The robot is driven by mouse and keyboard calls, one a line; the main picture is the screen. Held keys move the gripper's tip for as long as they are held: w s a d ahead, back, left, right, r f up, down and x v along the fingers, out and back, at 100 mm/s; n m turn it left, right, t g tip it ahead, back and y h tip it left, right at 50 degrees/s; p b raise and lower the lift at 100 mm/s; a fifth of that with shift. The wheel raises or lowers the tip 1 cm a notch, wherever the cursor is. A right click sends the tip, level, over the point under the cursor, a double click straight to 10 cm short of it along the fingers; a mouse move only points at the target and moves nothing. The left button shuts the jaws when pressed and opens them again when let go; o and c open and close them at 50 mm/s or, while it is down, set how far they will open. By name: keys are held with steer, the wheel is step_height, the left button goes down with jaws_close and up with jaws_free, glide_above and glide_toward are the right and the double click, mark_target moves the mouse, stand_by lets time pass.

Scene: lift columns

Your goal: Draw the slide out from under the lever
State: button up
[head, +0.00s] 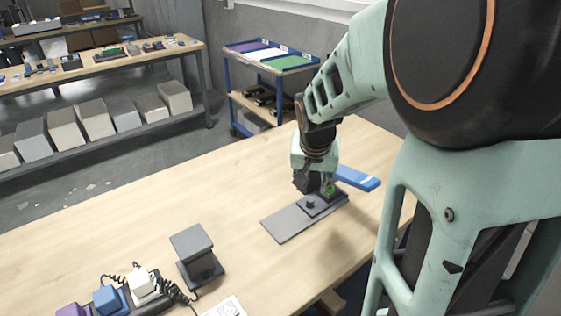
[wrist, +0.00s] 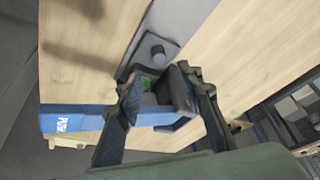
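A flat grey plate assembly (head: 284,224) lies on the wooden table. A darker slide piece with a short round knob (head: 310,204) sits on it; the knob also shows in the wrist view (wrist: 158,51). A blue lever (head: 357,178) sticks out at the far end, and its bar with white lettering crosses the wrist view (wrist: 72,121). A small green part (wrist: 146,82) shows by the lever. My gripper (wrist: 153,90) is over this end, its fingers apart on either side of the green part. I see nothing held. The lever's inner end is partly hidden.
A dark grey stand (head: 197,256) is at the table's front left, near blue, white and purple blocks (head: 107,299) with coiled cords. A white sheet (head: 226,308) lies at the front edge. A trolley with trays (head: 270,56) stands behind.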

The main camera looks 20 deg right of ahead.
mark_target(310, 199)
steer(key=x, duration=0.9)
steer(key=shift+w+f+b, duration=0.1)
steer(key=shift+f+b, duration=0.15)
steer(key=shift+b, duration=0.15)
steer(key=shift+c, duration=0.3)
jaws_close()
